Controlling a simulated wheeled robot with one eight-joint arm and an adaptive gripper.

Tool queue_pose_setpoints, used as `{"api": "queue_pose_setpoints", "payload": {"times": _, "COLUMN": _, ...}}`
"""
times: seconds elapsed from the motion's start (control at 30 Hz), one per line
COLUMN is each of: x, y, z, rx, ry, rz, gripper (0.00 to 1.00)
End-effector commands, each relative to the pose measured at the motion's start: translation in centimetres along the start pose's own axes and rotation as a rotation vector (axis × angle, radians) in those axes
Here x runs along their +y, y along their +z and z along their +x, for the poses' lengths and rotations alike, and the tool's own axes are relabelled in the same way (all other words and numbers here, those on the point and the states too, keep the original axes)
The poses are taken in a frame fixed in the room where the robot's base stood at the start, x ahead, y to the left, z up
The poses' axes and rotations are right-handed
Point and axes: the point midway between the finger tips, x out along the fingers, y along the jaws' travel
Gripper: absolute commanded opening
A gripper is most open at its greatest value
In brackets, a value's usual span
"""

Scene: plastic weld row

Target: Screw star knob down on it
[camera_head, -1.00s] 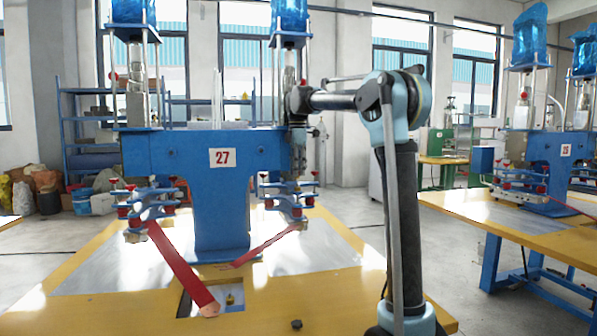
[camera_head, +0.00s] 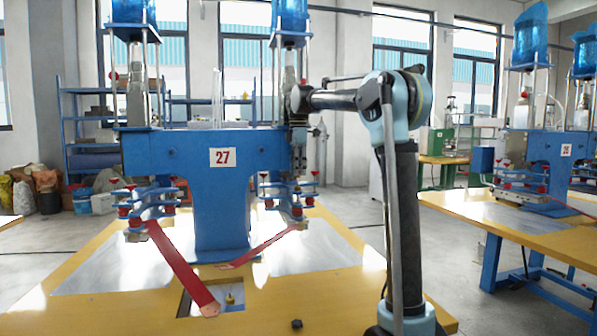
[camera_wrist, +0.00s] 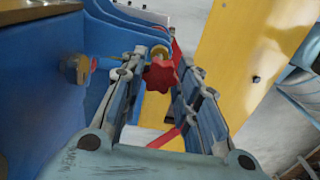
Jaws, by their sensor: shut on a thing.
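A red star knob (camera_wrist: 160,74) shows in the wrist view between the fingers of my gripper (camera_wrist: 158,66). The fingers are shut on the knob from both sides. A yellowish ring (camera_wrist: 159,51) shows just beyond it. What lies directly under the knob is hidden. In the head view my gripper (camera_head: 298,150) points down above the right-hand clamp assembly (camera_head: 290,195) of the blue machine marked 27 (camera_head: 163,155); the held knob cannot be made out there.
Blue machine body fills the left of the wrist view, with a brass-coloured fitting (camera_wrist: 76,68) beside my fingers. Red strips (camera_head: 180,265) slope from the clamps to the yellow table (camera_head: 330,300). A small black knob (camera_head: 296,324) lies near its front. The right tabletop is mostly clear.

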Motion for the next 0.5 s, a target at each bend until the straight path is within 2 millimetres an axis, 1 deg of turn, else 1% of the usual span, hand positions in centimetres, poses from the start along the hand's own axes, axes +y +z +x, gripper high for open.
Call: {"api": "queue_pose_setpoints", "payload": {"times": 0.5, "x": 0.0, "y": 0.0, "z": 1.3, "rx": 0.0, "ry": 0.0, "rz": 0.001, "gripper": 0.13}}
